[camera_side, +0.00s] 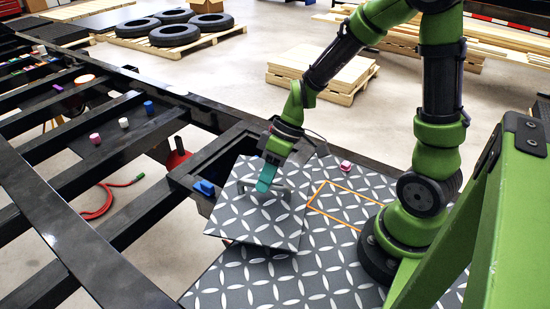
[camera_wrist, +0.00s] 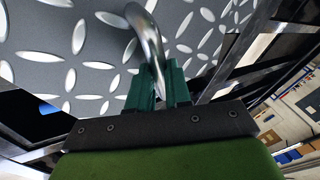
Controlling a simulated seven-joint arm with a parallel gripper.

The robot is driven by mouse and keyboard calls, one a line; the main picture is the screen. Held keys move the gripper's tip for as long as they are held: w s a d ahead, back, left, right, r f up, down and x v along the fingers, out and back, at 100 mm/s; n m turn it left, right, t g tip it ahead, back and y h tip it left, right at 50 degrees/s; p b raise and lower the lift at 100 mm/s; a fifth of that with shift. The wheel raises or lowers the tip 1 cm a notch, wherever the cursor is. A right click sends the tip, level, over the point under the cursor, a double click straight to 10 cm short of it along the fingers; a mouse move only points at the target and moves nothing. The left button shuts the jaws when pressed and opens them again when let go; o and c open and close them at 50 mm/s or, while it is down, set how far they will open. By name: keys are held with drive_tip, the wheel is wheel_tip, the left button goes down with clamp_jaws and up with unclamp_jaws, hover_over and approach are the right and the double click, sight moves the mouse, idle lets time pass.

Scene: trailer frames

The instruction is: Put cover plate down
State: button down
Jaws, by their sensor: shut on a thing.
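The cover plate (camera_side: 245,217) is a grey square sheet with a white diamond-tread pattern and a metal handle on top. In the side view it is tilted and held over the tread-plate deck (camera_side: 240,278), partly overlapping it. My gripper (camera_side: 266,182) has teal fingers shut on the handle. In the wrist view the gripper (camera_wrist: 163,85) grips the curved steel handle (camera_wrist: 146,35), with the plate (camera_wrist: 75,45) filling the upper left. An orange rectangle outline (camera_side: 345,203) is marked on the deck right of the plate. The plate's underside is hidden.
A blue block (camera_side: 204,188) sits on the dark frame left of the plate. A pink block (camera_side: 346,165) sits on the deck behind. Dark trailer beams (camera_side: 95,235) with open gaps lie to the left. Tyres (camera_side: 175,34) and wood stacks (camera_side: 322,73) stand on the floor behind.

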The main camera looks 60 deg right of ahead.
drive_tip(key=s+a+n, duration=0.1)
drive_tip(key=a, duration=0.1)
drive_tip(key=a+r+n+g, duration=0.1)
drive_tip(key=a+n, duration=0.1)
drive_tip(key=a, duration=0.1)
drive_tip(key=s+a+n+g, duration=0.1)
drive_tip(key=a+n, duration=0.1)
drive_tip(key=a, duration=0.1)
drive_tip(key=shift+s+a+r, duration=0.15)
drive_tip(key=shift+s+a, duration=0.1)
drive_tip(key=shift+s, duration=0.1)
drive_tip(key=s+a+r+n+g+h, duration=0.2)
drive_tip(key=s+a+n+g, duration=0.2)
drive_tip(key=s+a+n, duration=0.3)
drive_tip(key=shift+n, duration=0.8)
drive_tip(key=shift+s+d+f, duration=0.1)
drive_tip(key=shift+d+f, duration=0.1)
drive_tip(key=shift+f, duration=1.75)
drive_tip(key=shift+s+d+f, duration=0.1)
drive_tip(key=shift+d+f, duration=0.05)
drive_tip(key=shift+f, duration=1.75)
drive_tip(key=shift+f, duration=0.1)
drive_tip(key=c, duration=1.1)
unclamp_jaws()
drive_tip(key=shift+o, duration=0.2)
